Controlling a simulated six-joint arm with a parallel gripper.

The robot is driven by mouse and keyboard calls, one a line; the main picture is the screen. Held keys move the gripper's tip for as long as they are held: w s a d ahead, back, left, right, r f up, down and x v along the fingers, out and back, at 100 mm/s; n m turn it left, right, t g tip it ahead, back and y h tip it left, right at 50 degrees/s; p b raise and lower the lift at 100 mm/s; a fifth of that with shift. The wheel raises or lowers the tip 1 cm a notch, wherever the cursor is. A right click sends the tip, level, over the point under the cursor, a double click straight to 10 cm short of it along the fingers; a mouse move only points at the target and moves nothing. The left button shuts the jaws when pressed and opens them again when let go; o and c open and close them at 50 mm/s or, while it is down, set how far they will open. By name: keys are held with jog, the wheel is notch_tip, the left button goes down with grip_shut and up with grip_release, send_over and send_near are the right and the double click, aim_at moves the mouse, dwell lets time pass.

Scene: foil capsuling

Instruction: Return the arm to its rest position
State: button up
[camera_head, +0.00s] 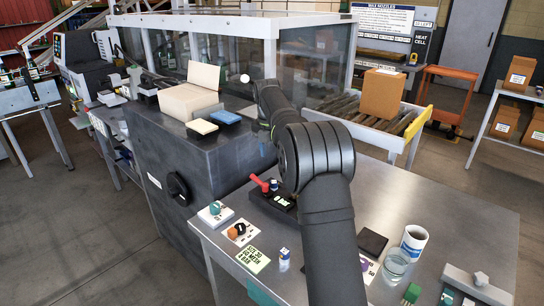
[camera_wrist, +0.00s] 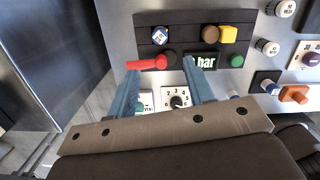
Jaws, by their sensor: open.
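My gripper (camera_wrist: 160,68) shows in the wrist view with its two blue fingers apart and nothing held between them. It hangs over a steel surface with a dark panel (camera_wrist: 182,18). The panel carries a red lever (camera_wrist: 147,63), a blue-and-white knob and a yellow block. A white numbered dial (camera_wrist: 176,100) shows between the fingers. In the head view my dark arm (camera_head: 325,215) rises from the bottom, bends at a thick joint and reaches back toward the grey machine. The gripper itself is hidden there, behind the arm.
The steel table (camera_head: 440,210) holds a glass jar (camera_head: 396,265), a white cup (camera_head: 413,243), a black block (camera_head: 372,243) and small controls. The grey machine (camera_head: 165,150) stands to the left with boxes on top. A cardboard box (camera_head: 382,93) sits on a roller conveyor behind.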

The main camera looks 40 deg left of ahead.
aim_at(274, 181)
jog(key=f, duration=0.4)
jog(key=w+f, duration=0.1)
jog(key=f, duration=0.6)
jog(key=shift+w+a+f, duration=0.1)
jog(key=shift+w+f, duration=0.05)
jog(key=shift+f, duration=0.2)
jog(key=shift+w+a, duration=0.1)
jog(key=shift+r, duration=1.55)
